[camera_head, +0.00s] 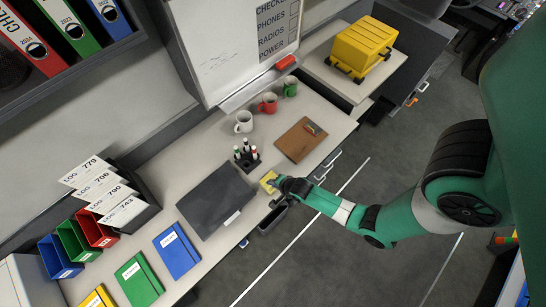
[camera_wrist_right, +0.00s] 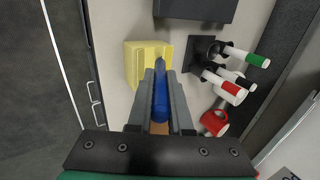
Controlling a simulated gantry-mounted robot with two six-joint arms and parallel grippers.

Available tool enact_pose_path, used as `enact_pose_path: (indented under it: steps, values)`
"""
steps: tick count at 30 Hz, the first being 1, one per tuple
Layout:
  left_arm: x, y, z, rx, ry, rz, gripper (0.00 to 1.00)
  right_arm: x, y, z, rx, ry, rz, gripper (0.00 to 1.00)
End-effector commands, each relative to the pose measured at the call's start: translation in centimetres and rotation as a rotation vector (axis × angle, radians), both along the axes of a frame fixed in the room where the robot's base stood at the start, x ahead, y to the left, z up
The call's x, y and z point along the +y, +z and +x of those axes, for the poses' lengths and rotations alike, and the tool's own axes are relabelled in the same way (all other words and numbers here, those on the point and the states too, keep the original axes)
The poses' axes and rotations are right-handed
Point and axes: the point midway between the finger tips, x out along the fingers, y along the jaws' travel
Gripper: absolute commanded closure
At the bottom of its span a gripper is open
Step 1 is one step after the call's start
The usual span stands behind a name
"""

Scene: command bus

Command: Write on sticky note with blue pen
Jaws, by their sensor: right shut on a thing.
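The yellow sticky note pad (camera_head: 268,181) lies near the front edge of the desk, beside the dark mat. It also shows in the right wrist view (camera_wrist_right: 136,58), just beyond my fingertips. My right gripper (camera_head: 280,184) is at the pad. In the right wrist view the right gripper (camera_wrist_right: 161,85) is shut on the blue pen (camera_wrist_right: 161,100), which lies lengthwise between the fingers, its tip end over or at the pad. I cannot tell whether the pen touches the paper. My left gripper is not in view.
A dark holder (camera_head: 246,158) with several markers stands behind the pad. A brown clipboard (camera_head: 301,140) and mugs (camera_head: 267,103) are farther along the desk. The dark mat (camera_head: 215,200) lies to the left.

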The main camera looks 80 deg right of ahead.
Motion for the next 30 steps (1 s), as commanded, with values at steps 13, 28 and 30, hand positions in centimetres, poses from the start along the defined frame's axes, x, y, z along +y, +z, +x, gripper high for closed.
enact_pose_path:
  steps: [13, 28, 30]
  values:
    - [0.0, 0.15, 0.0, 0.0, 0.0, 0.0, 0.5, -0.07, 0.0, -0.39, 0.0, -0.002, 0.001, 1.0]
    - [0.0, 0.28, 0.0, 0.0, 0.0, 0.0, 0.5, -0.2, -0.06, -0.92, 0.001, -0.001, 0.001, 1.0]
    - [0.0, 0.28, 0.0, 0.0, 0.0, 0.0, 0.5, -0.32, -0.06, -0.91, 0.0, -0.002, 0.001, 1.0]
